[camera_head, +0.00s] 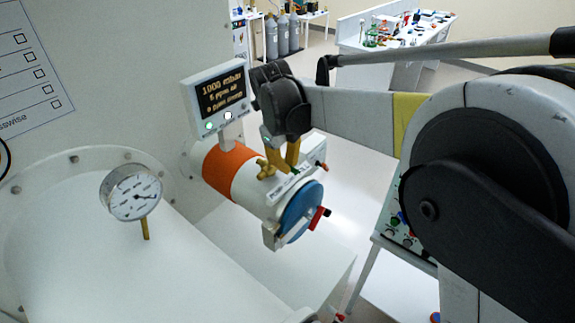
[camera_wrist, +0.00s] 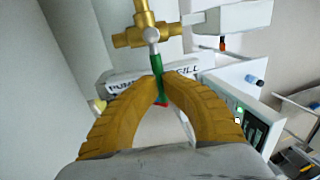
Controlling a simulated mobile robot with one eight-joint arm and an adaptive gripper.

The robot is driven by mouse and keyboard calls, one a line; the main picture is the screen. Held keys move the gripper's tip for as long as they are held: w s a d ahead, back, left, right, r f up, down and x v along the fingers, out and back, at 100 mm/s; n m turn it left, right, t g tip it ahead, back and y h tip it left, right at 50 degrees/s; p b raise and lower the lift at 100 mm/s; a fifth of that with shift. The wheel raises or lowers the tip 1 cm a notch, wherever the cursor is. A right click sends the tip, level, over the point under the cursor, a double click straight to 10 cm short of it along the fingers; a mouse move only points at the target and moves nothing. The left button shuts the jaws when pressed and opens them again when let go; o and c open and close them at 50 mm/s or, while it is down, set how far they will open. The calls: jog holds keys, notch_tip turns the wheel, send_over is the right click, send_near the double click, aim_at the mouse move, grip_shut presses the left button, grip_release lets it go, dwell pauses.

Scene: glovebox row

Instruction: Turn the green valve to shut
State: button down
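The green valve has a brass body (camera_wrist: 145,32) and a thin green lever (camera_wrist: 158,85) with a red tip. In the wrist view the lever runs from a pale round hub down between my fingertips. My gripper (camera_wrist: 160,84) has two yellow ribbed fingers that close in on the lever from both sides and look shut on it. In the head view my gripper (camera_head: 280,158) points down at the brass valve (camera_head: 265,169) on top of the white cylinder. The lever is mostly hidden there by my fingers.
The white cylinder has an orange band (camera_head: 231,168) and a blue end disc (camera_head: 301,211) with a red-tipped handle. A display (camera_head: 221,97) stands behind the valve, close to my gripper. A pressure gauge (camera_head: 131,193) stands at the left. A PUMP/FILL label (camera_wrist: 128,83) lies beneath the lever.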

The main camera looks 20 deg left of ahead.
jog(key=shift+s+f, duration=0.1)
dwell(0.3)
jog(key=c, duration=1.4)
grip_release()
jog(key=shift+d, duration=0.1)
jog(key=shift+c, duration=0.2)
notch_tip(320, 180, up, 12)
jog(key=s+a, duration=0.1)
jog(key=s, duration=0.1)
jog(key=shift+f, duration=0.1)
